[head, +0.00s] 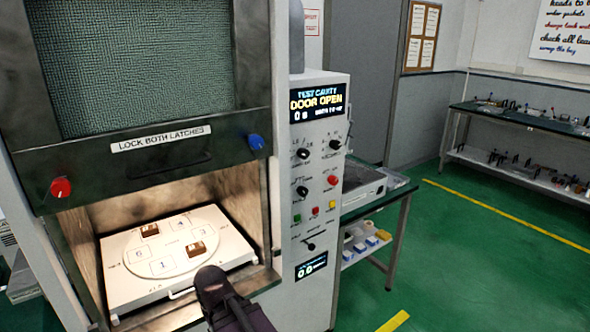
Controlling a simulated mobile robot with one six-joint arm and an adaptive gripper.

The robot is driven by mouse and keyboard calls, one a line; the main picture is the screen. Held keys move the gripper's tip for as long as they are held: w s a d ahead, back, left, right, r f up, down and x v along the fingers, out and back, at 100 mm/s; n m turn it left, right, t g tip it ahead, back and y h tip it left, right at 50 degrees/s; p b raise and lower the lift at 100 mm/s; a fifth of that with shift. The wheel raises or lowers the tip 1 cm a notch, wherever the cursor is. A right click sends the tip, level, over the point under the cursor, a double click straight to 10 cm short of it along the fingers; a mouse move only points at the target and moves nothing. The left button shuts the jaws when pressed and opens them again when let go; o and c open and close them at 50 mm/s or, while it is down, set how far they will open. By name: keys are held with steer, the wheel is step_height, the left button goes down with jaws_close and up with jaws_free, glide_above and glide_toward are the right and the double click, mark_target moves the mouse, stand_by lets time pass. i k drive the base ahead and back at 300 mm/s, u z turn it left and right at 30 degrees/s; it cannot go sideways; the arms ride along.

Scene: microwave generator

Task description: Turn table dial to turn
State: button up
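The control panel (318,185) stands right of the open cavity. It carries an upper-left black dial (303,153), an upper-right dial (335,144) and a lower dial (302,191); their labels are too small to read, so I cannot tell which is the table dial. A round white turntable (176,225) with numbered places and two brown blocks sits in the cavity. My gripper (211,281) is at the bottom centre, dark, in front of the cavity's right part and left of and below the dials. It appears apart from the panel. Its fingers cannot be made out.
The raised door (150,70) has a red latch knob (61,188) and a blue one (256,142). The display (318,102) reads "DOOR OPEN". A small lever (310,245) and coloured buttons are on the panel. A bench (378,207) stands behind right; green floor (480,270) is open at right.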

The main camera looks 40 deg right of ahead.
mark_target(301, 191)
steer(key=z, duration=0.45)
steer(key=k, duration=1.35)
steer(key=z, duration=0.8)
steer(key=i, duration=1.55)
steer(key=u, duration=0.55)
